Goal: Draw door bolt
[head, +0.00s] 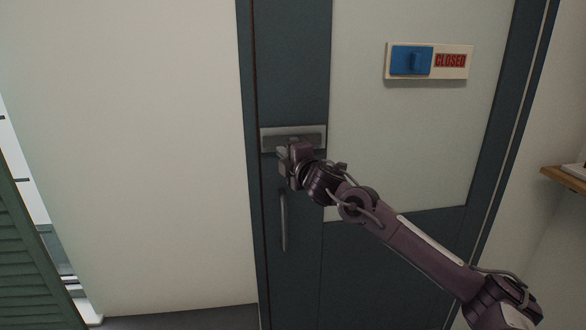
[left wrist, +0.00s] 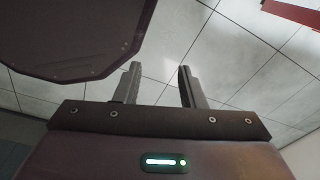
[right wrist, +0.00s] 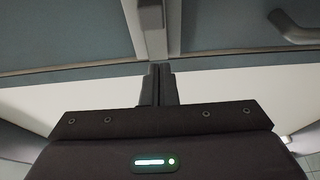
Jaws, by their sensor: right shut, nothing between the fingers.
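The door bolt (head: 273,139) is a grey metal plate with a bar, lying across the dark strip of the door at its left edge. My right gripper (head: 284,157) is at the lower edge of the bolt, shut and empty, and partly hides it. In the right wrist view the closed fingertips (right wrist: 160,72) point at the grey bolt fitting (right wrist: 152,22); I cannot tell whether they touch it.
A vertical door handle (head: 284,222) is below the bolt. A sign reading CLOSED with a blue slider (head: 411,60) is on the pale door panel at upper right. A wooden shelf (head: 565,179) is at the right edge. A green louvred panel (head: 32,262) stands at lower left.

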